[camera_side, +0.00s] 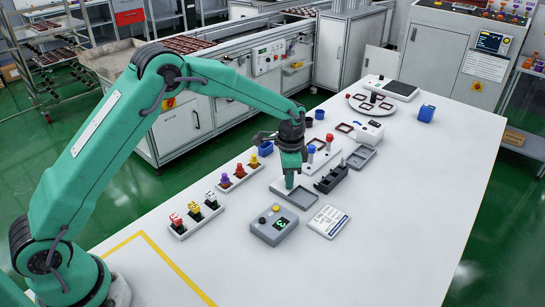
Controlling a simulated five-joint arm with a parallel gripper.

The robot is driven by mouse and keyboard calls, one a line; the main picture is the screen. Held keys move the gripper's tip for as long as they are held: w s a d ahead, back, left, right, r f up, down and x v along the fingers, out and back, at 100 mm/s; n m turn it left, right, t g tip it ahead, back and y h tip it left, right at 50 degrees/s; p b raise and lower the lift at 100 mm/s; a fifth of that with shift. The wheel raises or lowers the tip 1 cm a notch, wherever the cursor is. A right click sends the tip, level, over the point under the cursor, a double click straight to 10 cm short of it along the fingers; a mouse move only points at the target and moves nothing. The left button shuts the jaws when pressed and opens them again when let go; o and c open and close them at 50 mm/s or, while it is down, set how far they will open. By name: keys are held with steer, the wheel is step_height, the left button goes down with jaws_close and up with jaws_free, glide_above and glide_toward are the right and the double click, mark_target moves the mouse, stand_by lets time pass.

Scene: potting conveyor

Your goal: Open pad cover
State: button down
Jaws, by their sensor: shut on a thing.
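My gripper (290,181) points straight down over the near middle of the white table. Its jaws are shut at the edge of a low, flat pad box (301,200) with a pale rim and a grey inside. What the jaws grip is small and mostly hidden by the fingers; it appears to be the pad cover. I cannot tell the cover's exact angle from this view.
A grey box with a yellow and a black button (272,227) and a white printed card (329,222) lie in front. Racks of coloured stamps (197,215) stand left. A black holder (331,179) and a grey tray (361,157) are close on the right.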

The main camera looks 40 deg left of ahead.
steer(key=shift+d, duration=0.1)
steer(key=d, duration=0.5)
steer(key=shift+d, duration=0.25)
steer(key=c, duration=1.4)
jaws_free()
steer(key=shift+o, duration=0.2)
steer(key=shift+r, duration=0.2)
step_height(320, 180, up, 8)
steer(key=shift+f, duration=0.25)
